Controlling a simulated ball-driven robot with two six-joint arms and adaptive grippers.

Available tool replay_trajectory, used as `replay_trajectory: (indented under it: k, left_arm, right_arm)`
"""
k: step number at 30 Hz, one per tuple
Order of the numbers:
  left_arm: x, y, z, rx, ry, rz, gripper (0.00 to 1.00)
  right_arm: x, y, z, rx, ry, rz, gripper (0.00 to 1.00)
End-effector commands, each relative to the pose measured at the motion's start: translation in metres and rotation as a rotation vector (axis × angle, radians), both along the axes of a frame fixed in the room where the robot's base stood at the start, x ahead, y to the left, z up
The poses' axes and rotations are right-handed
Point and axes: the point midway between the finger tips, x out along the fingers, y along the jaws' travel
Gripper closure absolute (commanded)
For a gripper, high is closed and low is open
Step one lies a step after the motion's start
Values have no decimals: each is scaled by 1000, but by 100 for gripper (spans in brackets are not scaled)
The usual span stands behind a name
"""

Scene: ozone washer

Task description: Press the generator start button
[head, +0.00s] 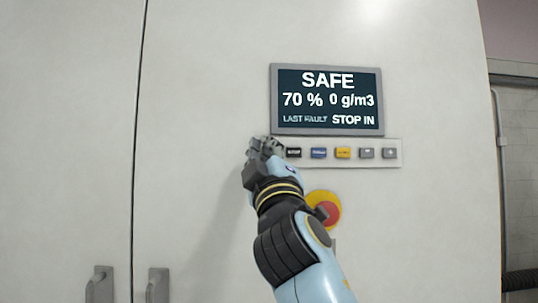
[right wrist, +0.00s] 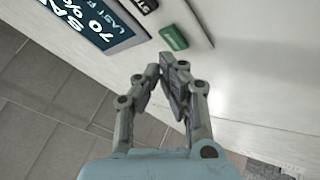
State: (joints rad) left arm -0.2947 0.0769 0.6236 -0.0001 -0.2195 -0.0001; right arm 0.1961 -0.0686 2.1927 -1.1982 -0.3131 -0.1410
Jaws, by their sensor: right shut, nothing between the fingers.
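A row of small buttons sits on a pale strip (head: 395,160) under the display on the white cabinet. In the head view I see black (head: 294,153), blue (head: 319,153), yellow (head: 343,153) and grey buttons (head: 366,153); my right gripper (head: 258,146) covers the strip's left end. In the right wrist view a green button (right wrist: 173,37) shows just beyond my right gripper's fingertips (right wrist: 165,68). The fingers are shut and empty, with a visible gap to the green button. The button labels are too small to read surely. My left gripper is not in view.
The display (head: 327,99) reads SAFE, 70 %, 0 g/m3, STOP IN. A red emergency knob on a yellow disc (head: 316,198) sits below the strip, close to my right arm. Door handles (head: 157,286) are at the lower left. The cabinet face left of my gripper is clear.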

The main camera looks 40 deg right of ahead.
Motion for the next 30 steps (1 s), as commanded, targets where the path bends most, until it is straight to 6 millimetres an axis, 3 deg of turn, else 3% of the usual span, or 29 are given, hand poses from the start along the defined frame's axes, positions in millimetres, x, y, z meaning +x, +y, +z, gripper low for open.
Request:
replay_trajectory:
  k: [8,30]
  left_arm:
    - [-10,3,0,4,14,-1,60]
    - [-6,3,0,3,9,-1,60]
  right_arm:
    - [0,0,0,0,0,0,100]
    - [0,0,0,0,1,0,100]
